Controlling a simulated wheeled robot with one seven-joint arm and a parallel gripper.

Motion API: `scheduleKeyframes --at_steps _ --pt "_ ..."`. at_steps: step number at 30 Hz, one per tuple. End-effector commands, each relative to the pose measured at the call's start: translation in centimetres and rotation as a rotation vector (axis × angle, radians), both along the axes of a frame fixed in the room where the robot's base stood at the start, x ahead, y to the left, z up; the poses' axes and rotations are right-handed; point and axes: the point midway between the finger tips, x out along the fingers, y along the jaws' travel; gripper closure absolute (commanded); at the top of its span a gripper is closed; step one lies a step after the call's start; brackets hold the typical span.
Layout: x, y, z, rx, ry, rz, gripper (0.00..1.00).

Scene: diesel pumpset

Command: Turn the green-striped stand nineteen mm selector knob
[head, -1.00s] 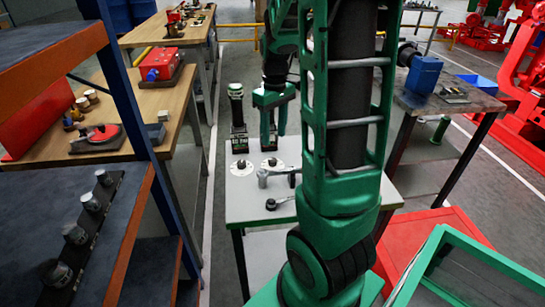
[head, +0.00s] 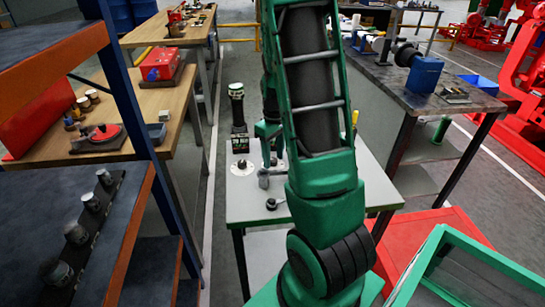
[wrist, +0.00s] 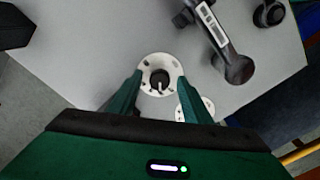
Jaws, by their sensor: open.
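In the wrist view a dark selector knob (wrist: 159,80) with a light pointer mark sits in a round white plate on the grey table top. My gripper (wrist: 160,92) is open, its two green fingers reaching down on either side of that plate. I cannot tell whether they touch it. A second white plate (wrist: 196,108) is partly hidden behind the right finger. In the head view one white plate (head: 242,168) shows on the table, and my arm hides much of the rest. No green stripe is clear enough to tell which knob is which.
A grey handle-like part (wrist: 238,68) and a dark ring (wrist: 268,13) lie right of the plates in the wrist view. The shelf rack (head: 125,60) stands left.

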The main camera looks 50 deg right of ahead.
Motion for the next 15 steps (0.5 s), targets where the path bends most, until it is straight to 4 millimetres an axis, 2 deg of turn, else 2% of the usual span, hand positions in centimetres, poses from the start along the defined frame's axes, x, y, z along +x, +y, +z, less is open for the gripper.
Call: scheduleKeyframes --at_steps 10,11,15 --pt "0.01 -0.01 -0.47 0.000 -0.001 0.000 0.56" --pt "0.01 -0.01 -0.47 0.000 -0.001 0.000 0.58" --pt "0.02 0.00 -0.45 0.000 -0.001 0.000 0.92"
